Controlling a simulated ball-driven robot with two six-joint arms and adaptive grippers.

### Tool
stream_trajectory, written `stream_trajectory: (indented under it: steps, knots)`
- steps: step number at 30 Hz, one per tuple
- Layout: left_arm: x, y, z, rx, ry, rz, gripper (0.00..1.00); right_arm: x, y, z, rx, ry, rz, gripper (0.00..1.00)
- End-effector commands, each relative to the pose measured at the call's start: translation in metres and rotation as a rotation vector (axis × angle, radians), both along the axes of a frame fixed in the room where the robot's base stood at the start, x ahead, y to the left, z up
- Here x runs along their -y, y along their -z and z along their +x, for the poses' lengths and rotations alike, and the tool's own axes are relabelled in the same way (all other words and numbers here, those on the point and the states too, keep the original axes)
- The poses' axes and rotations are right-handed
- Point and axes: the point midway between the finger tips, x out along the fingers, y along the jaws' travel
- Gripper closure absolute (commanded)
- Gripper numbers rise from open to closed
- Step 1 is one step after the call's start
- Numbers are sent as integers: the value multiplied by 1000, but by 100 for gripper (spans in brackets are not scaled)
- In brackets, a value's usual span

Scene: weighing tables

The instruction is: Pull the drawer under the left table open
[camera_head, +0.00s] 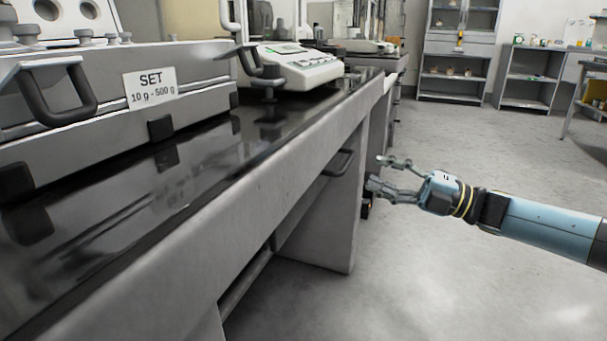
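The grey table (262,158) with a dark glossy top runs from the lower left toward the middle. A dark bar handle (342,164) shows under its front edge, near the far end. The drawer front behind it is mostly hidden under the edge, so I cannot tell how far it is open. My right gripper (375,173) reaches in from the right. Its fingers are spread and empty, pointing left toward the handle, with a small gap between them in the picture. My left gripper is out of view.
A grey case labelled SET 10 g - 500 g (200,66) and a white balance (300,70) stand on the table. Grey shelves (455,88) stand at the back. The floor (440,270) right of the table is clear.

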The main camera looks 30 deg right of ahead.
Motion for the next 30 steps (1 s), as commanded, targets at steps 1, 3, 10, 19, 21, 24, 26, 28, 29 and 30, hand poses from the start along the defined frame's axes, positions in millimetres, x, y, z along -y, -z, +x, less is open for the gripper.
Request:
stream_trajectory:
  steps: [1,3,10,19,21,24,26,28,29,30]
  knots:
    - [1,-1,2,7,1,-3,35,-8,0,8,3,-1,3,66]
    - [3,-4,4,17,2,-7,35,-17,-2,19,3,0,3,66]
    - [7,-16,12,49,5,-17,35,-41,-9,47,-1,1,2,66]
    - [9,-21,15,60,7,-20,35,-48,-13,56,-2,2,1,66]
    - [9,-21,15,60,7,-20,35,-48,-13,56,-2,2,2,66]
    - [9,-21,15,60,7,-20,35,-48,-13,56,-2,2,2,71]
    - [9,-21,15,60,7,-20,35,-48,-13,56,-2,2,2,79]
    - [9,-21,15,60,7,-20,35,-48,-12,56,-2,2,1,88]
    - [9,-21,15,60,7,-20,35,-48,-12,56,-2,2,1,92]
    - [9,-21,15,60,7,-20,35,-48,-12,56,-2,2,1,97]
